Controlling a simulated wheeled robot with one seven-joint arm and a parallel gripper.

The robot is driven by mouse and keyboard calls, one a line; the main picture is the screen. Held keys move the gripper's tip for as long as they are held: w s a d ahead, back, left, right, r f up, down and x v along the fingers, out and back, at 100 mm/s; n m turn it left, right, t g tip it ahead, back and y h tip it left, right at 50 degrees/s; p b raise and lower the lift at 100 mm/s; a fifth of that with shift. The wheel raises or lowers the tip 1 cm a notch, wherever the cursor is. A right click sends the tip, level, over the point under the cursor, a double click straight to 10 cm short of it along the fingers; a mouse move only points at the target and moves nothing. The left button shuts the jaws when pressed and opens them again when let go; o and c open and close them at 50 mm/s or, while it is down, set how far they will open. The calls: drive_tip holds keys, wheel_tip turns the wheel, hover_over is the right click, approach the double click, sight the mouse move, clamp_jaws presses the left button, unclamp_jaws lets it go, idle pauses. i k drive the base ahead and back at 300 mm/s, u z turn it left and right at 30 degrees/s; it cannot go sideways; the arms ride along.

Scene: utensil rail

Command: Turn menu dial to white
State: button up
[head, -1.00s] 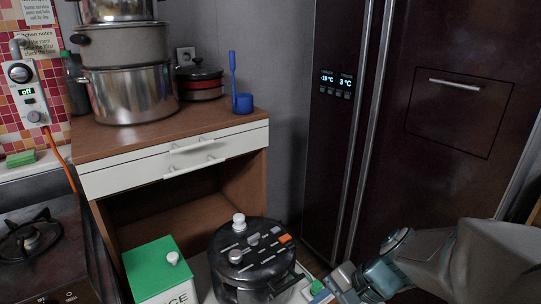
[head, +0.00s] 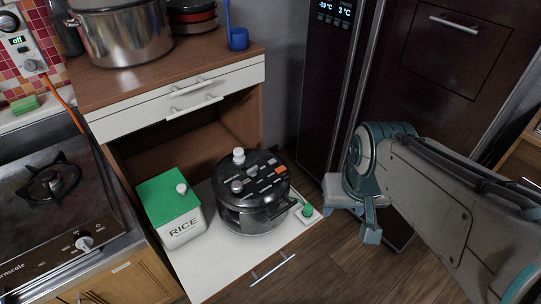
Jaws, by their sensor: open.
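A round black cooker (head: 253,212) stands on the pulled-out white shelf of the wooden cabinet. Its top carries several small grey and white labels or buttons and one orange one. A grey knob (head: 236,186) sits at the left of the top, and a whiter knob (head: 238,155) at its back edge. Which of them is the menu dial, and its pointer setting, is too small to tell. My gripper (head: 356,214) is open and empty, to the right of the cooker and apart from it, above the floor by the fridge.
A white rice box (head: 182,228) with a green lid stands left of the cooker. A green-topped socket (head: 307,211) is at the cooker's right. The stove (head: 48,216) is at the left, the dark fridge (head: 420,75) behind my arm. Wooden floor is clear in front.

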sight(236, 187)
drive_tip(key=z, duration=0.55)
drive_tip(key=k, duration=1.3)
drive_tip(key=u, duration=0.05)
drive_tip(key=i, duration=0.45)
drive_tip(key=u, duration=0.7)
drive_tip(key=i, duration=1.2)
drive_tip(key=z, duration=0.65)
